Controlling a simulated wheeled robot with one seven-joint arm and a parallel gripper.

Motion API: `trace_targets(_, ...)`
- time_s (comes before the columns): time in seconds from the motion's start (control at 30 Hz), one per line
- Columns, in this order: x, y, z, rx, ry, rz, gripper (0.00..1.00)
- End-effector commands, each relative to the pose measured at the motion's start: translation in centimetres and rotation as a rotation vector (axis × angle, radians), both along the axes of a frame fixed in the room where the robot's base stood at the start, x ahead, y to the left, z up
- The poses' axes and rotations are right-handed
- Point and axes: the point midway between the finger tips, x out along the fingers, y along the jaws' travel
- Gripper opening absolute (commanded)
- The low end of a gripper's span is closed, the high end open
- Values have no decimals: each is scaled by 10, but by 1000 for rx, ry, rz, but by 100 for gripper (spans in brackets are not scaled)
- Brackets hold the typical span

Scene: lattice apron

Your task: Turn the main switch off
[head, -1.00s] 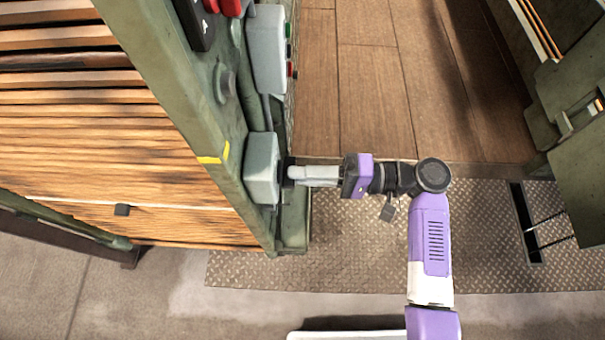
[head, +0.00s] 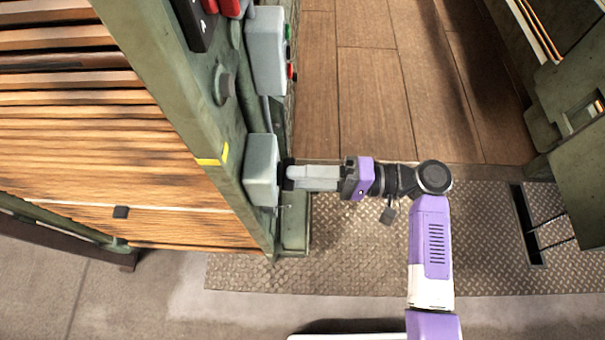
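A grey switch box (head: 261,170), which I take to be the main switch, is mounted on the green post at the left centre of the head view. Its front faces right, towards my gripper (head: 288,175). My gripper points left, with its dark fingertips right at that front face. The switch handle is hidden behind the fingertips, so its position does not show. The fingers are seen from the side and overlap, so I cannot tell whether they are shut on the handle.
Another grey box (head: 266,50) with green and red buttons sits farther along the green post (head: 190,100). Wooden slats (head: 90,150) lie left of the post. Tread plate (head: 350,245) and brown floor (head: 360,80) are open to the right. Green machinery (head: 570,120) stands at far right.

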Motion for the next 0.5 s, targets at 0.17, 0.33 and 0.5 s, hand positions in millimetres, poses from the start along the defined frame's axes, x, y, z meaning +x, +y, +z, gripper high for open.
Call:
trace_targets(0.17, 1, -8, 0, 0, -1, -3, 34)
trace_targets(0.33, 0, -35, -1, 1, -1, -5, 34)
trace_targets(0.5, -1, -61, -1, 1, 0, -3, 34)
